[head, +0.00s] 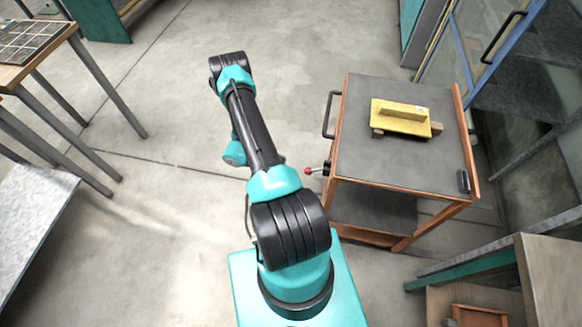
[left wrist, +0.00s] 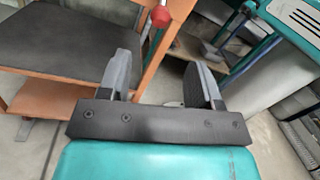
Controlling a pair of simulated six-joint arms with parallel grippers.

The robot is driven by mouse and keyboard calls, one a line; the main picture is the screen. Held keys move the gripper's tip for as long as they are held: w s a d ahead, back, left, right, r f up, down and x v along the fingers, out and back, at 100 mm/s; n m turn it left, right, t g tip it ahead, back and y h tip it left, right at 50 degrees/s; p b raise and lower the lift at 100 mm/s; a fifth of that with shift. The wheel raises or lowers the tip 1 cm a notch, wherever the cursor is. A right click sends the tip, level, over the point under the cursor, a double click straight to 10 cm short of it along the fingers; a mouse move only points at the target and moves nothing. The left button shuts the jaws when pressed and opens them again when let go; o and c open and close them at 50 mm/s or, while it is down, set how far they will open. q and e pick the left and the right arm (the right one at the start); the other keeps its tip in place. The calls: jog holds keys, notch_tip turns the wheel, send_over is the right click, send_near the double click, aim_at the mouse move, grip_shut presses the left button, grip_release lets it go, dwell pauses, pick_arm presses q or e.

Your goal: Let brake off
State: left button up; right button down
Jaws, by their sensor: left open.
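A brake lever with a red ball knob (head: 308,171) sticks out from the left side of the wooden cart (head: 343,165), near its front corner. In the left wrist view the red knob (left wrist: 160,16) is at the top, on a pale metal stem, in line with the gap between my fingers but beyond their tips. My left gripper (left wrist: 161,68) is open and empty, its two grey fingers wide apart, with the cart's wooden frame behind them. In the head view my arm hides the left gripper. My right gripper shows in neither view.
A black handle (head: 329,115) juts from the cart's left side. A workbench (head: 30,50) stands at left, shelving at right. The floor left of the cart is clear.

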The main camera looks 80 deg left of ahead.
pick_arm(q)
jog(key=v, duration=0.5)
jog(key=shift+w, duration=0.1)
send_near(316, 170)
jog(key=w+d, duration=0.1)
jog(key=w+d+f, duration=0.1)
jog(key=w, duration=0.1)
jog(key=w+d+f, duration=0.1)
jog(key=w, duration=0.1)
jog(key=shift+w+d, duration=0.1)
jog(key=shift+w, duration=0.05)
dwell(0.5)
dwell(0.4)
